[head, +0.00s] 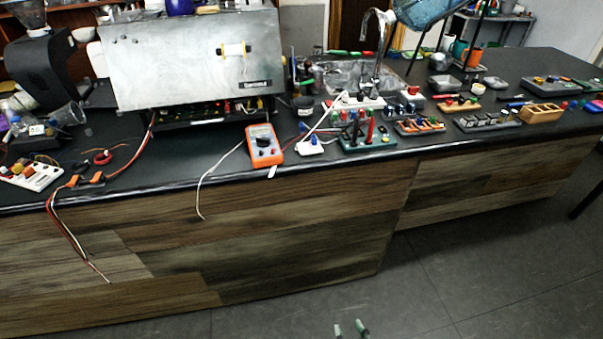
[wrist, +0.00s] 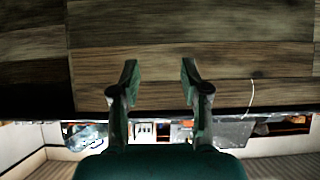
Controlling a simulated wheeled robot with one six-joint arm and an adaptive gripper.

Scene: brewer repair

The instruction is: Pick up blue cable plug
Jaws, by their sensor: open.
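My gripper shows in the wrist view (wrist: 160,78) with its two green fingers apart and nothing between them. In the head view, its fingertips (head: 351,328) show at the bottom edge, over the floor in front of the counter. A small blue plug-like piece (head: 313,141) sits on a white block beside the multimeter, near the counter's front edge. It is too small for me to tell whether it is the blue cable plug. My gripper is well short of it. I cannot make out the plug in the wrist view.
The dark counter (head: 225,165) has a wood-panelled front. An orange multimeter (head: 264,146) stands near its edge, with a white lead hanging down. A green rack of tools (head: 368,143) and a large metal brewer (head: 190,60) stand nearby. Red and white wires hang at left. The floor is clear.

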